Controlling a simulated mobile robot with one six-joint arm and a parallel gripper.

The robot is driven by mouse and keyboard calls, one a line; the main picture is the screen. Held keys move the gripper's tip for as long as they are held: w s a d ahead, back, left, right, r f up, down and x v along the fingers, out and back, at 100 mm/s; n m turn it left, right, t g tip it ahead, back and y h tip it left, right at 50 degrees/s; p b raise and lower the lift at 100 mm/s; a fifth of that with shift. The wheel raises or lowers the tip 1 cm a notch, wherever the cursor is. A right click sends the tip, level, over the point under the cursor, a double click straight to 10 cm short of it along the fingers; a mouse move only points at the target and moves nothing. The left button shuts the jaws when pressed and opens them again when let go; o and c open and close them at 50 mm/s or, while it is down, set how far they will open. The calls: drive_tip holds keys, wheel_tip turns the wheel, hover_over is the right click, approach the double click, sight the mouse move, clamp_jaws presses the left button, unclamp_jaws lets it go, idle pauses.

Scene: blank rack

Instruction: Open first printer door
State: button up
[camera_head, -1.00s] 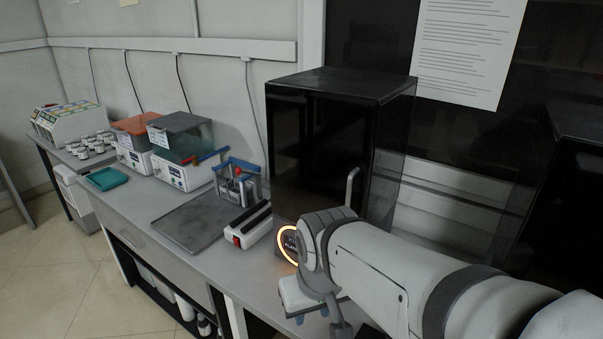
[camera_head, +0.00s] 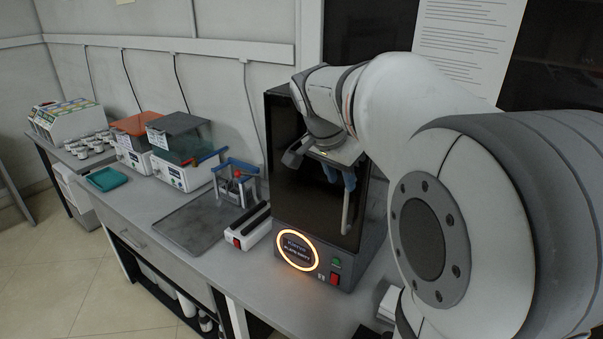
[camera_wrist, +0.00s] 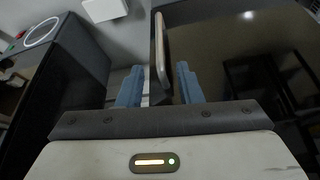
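The printer is a tall black box with a dark glossy door (camera_head: 287,150) and a lit orange ring on its base (camera_head: 297,250). Its upright metal handle (camera_head: 346,212) shows below my gripper (camera_head: 340,178), which is at the door's right side. In the wrist view the handle (camera_wrist: 160,50) stands between the two blue fingertips of my gripper (camera_wrist: 158,86), nearer the right one. The fingers are apart, with a gap at the left of the handle. The door looks closed. My arm hides the printer's upper right part.
A white and black device (camera_head: 246,228) stands left of the printer, beside a grey tray (camera_head: 190,225). A blue rack (camera_head: 238,180) and boxy instruments (camera_head: 178,175) stand farther left on the bench. The wall is close behind the printer.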

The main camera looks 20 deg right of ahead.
drive_tip(key=x, duration=0.7)
drive_tip(key=shift+w+d+f+p, duration=0.15)
drive_tip(key=shift+d+f+p, duration=0.05)
drive_tip(key=shift+p, duration=0.2)
drive_tip(key=shift+c, duration=0.2)
clamp_jaws()
drive_tip(key=shift+r, duration=0.1)
